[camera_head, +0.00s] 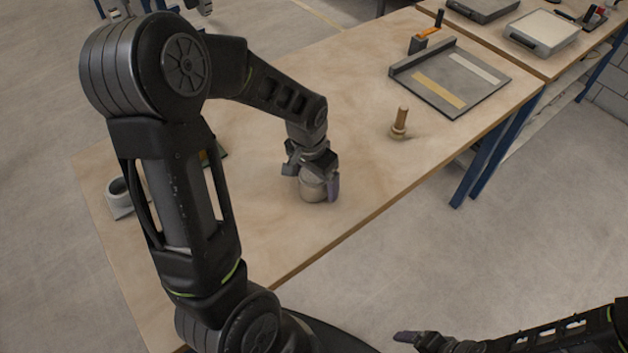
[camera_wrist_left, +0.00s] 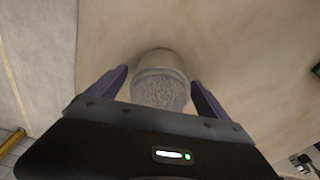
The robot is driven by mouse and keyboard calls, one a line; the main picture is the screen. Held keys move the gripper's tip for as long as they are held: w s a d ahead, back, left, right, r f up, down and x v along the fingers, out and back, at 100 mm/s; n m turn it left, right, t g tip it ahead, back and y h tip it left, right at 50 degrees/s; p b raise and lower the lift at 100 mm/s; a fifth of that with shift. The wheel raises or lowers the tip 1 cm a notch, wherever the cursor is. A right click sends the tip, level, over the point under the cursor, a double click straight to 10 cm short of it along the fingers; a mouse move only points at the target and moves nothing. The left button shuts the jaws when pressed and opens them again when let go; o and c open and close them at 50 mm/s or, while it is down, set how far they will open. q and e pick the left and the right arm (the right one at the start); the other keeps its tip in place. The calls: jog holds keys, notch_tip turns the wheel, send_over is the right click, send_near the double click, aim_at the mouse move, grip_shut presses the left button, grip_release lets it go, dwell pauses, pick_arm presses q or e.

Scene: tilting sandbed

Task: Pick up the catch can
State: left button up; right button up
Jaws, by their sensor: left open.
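The catch can (camera_head: 313,191) is a small pale cylinder standing on the wooden table near its front edge. In the left wrist view the can (camera_wrist_left: 158,75) has a grainy grey top or filling and sits between the two fingers. My left gripper (camera_head: 318,183) is open, with its fingers on either side of the can; a gap shows on each side in the left wrist view (camera_wrist_left: 160,88). My right gripper (camera_head: 405,337) is low at the right, away from the table, and only partly seen.
A wooden tamper-like piece (camera_head: 399,122) stands to the right on the table (camera_head: 350,90). A grey tray-like board (camera_head: 450,78) lies behind it, beside an orange-handled tool (camera_head: 425,40). A grey ring-shaped holder (camera_head: 119,192) sits at the left, partly behind my arm.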

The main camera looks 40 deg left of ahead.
pick_arm(q)
jog(key=shift+c, duration=0.2)
jog(key=c, duration=1.7)
jog(key=shift+r, duration=0.15)
jog(key=shift+c, duration=0.2)
notch_tip(320, 180, up, 10)
jog(key=shift+f, duration=0.1)
